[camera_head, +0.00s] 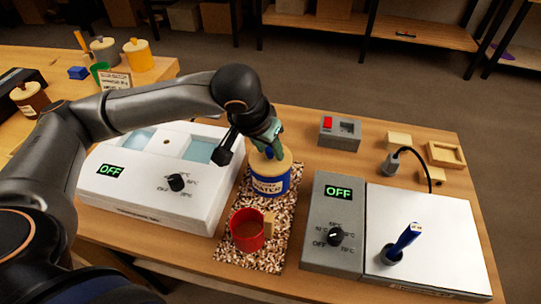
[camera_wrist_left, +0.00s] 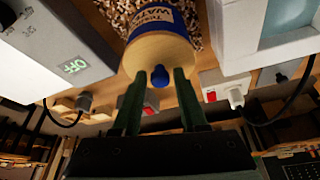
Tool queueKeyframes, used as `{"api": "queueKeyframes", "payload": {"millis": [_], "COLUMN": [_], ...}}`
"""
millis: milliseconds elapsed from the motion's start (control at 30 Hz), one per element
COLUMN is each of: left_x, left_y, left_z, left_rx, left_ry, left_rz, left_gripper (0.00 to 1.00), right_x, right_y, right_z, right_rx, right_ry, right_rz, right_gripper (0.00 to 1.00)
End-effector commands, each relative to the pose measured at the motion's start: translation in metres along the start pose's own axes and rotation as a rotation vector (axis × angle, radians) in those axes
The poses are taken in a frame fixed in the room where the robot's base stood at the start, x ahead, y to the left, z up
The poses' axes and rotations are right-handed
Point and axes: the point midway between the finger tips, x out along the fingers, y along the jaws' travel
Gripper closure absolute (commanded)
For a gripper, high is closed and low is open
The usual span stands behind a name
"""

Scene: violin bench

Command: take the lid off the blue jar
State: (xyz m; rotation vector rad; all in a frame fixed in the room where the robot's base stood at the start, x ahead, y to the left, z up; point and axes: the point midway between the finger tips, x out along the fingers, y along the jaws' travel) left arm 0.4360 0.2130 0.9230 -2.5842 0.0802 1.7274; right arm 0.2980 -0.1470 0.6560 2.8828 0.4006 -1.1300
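The blue jar (camera_head: 271,184) stands on a speckled mat, with a blue band and a label reading "WATER". Its tan lid (camera_head: 282,163) is on top; the jar also shows upside down in the left wrist view (camera_wrist_left: 160,20). The lid's blue knob (camera_wrist_left: 160,77) lies between the fingertips of my left gripper (camera_wrist_left: 161,75). The fingers look open, with narrow gaps beside the knob. In the head view my left gripper (camera_head: 268,145) is above the lid and partly hides it. My right gripper is not in view.
A red mug (camera_head: 247,230) stands in front of the jar on the speckled mat (camera_head: 228,250). A white bath unit (camera_head: 140,195) is at left, a grey control box (camera_head: 330,255) at right. A switch box (camera_head: 340,133) lies behind.

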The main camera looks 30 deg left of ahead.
Motion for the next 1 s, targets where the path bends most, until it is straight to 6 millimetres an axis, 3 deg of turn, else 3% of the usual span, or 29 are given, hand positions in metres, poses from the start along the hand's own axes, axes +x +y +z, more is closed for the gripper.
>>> {"api": "queueKeyframes", "payload": {"millis": [33,367,1000], "left_x": [-0.0002,-0.0003,-0.0085], "left_y": [0.0002,0.0002,0.0002], "left_z": [-0.0001,-0.0001,-0.0043], "left_rx": [0.0,0.0,0.0], "left_ry": [0.0,0.0,0.003], "left_rz": [0.0,0.0,0.0], "left_gripper": [0.65,1.0,1.0], "right_x": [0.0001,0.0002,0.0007], "right_y": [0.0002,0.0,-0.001], "right_z": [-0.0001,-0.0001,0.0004], "right_rx": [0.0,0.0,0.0], "right_ry": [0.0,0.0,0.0], "right_rz": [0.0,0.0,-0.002], "right_gripper": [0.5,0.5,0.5]}}
